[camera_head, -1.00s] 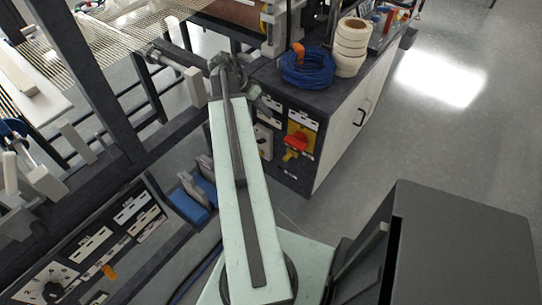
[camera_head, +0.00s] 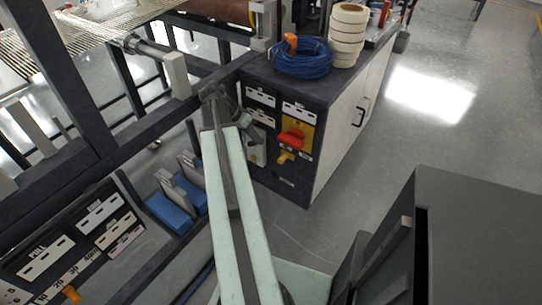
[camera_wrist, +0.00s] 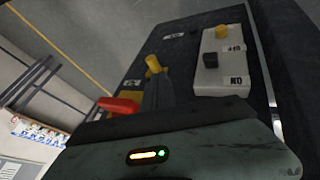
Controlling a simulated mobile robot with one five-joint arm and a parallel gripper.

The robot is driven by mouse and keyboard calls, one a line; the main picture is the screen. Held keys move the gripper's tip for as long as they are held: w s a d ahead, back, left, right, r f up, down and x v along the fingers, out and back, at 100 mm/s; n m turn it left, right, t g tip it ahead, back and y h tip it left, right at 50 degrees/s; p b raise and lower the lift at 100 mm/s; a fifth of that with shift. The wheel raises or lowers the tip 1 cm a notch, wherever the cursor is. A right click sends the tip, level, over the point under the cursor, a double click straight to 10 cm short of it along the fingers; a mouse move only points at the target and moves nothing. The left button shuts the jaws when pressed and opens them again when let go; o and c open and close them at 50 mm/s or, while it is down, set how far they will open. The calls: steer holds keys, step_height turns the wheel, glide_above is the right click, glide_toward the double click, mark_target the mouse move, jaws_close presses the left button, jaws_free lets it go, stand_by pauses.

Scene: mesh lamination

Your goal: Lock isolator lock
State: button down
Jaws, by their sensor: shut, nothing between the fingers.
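The isolator has a red rotary handle (camera_head: 291,137) on a yellow plate (camera_head: 300,120) on the dark cabinet front. A small yellow lock (camera_head: 286,157) sits just below the handle. In the wrist view the red handle (camera_wrist: 118,106) is at the left and the yellow lock (camera_wrist: 152,63) is beside my gripper (camera_wrist: 162,76). My gripper is shut and empty, its fingers pointing at the cabinet front. They overlap the lock's lower part in this view; I cannot tell whether they touch it. In the head view my gripper is left of the isolator and partly hidden by my arm.
A white switch box (camera_wrist: 217,72) with yellow and black buttons is right of my gripper. A blue cable coil (camera_head: 302,62) and stacked tape rolls (camera_head: 347,38) sit on the cabinet. Blue pedals (camera_head: 170,212) and a labelled control panel (camera_head: 85,235) are at the left.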

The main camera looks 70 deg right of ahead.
mark_target(282, 160)
steer(key=shift+f, duration=0.1)
steer(key=b+x, duration=0.8)
steer(key=x, duration=0.2)
steer(key=s, duration=0.1)
steer(key=s+a, duration=0.1)
steer(key=s, duration=0.1)
steer(key=shift+s, duration=0.2)
steer(key=shift+w, duration=0.1)
